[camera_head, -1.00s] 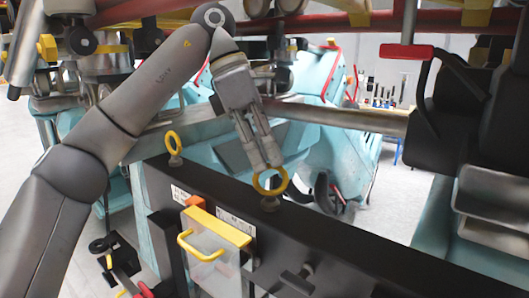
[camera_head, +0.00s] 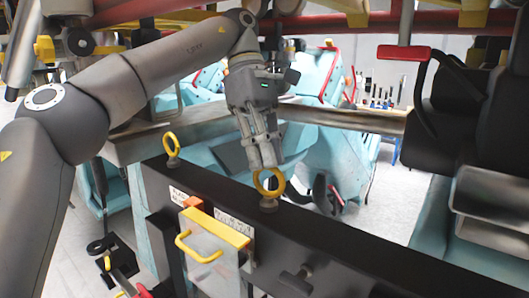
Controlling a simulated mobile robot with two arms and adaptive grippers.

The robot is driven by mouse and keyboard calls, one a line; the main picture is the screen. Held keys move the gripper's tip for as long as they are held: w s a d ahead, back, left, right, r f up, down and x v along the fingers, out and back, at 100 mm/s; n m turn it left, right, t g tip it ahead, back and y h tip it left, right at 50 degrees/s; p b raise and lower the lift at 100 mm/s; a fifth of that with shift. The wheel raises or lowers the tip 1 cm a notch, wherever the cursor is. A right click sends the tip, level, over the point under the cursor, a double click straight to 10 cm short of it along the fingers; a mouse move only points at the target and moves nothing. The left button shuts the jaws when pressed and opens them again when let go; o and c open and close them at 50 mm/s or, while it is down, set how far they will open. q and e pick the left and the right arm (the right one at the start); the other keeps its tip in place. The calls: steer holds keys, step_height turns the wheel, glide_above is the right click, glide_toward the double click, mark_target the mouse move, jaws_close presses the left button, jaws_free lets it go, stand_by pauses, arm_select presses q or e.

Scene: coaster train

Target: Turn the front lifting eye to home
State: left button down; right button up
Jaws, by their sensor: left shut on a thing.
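Two yellow lifting eyes stand upright on the dark beam. The nearer one (camera_head: 283,186), on a grey round base, has my left gripper (camera_head: 267,167) at the top of its ring. The gripper comes down from above and is shut on this ring, its fingertips hiding a bit of the top. The ring's opening faces roughly towards me. The other lifting eye (camera_head: 173,152) stands farther left along the beam, untouched, its ring seen more at a slant. My right gripper is out of view.
The black beam (camera_head: 345,255) runs from left to lower right. A clear box with a yellow lid (camera_head: 216,228) and handle hangs on its near side. A dark knob (camera_head: 297,280) sits to its right.

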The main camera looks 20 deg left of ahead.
arm_select(q)
steer(key=shift+w+r+m, duration=0.1)
steer(key=shift+r+m, duration=0.05)
steer(key=shift+m, duration=0.45)
stand_by(0.4)
steer(key=c, duration=1.5)
jaws_free()
steer(key=shift+g, duration=0.3)
steer(key=shift+s+a+f+n+t+h, duration=0.15)
steer(key=shift+n+t, duration=0.25)
steer(key=shift+n, duration=0.6)
steer(key=shift+s+f+n+t+h, duration=0.15)
steer(key=shift+n+t, duration=0.25)
steer(key=shift+n, duration=0.6)
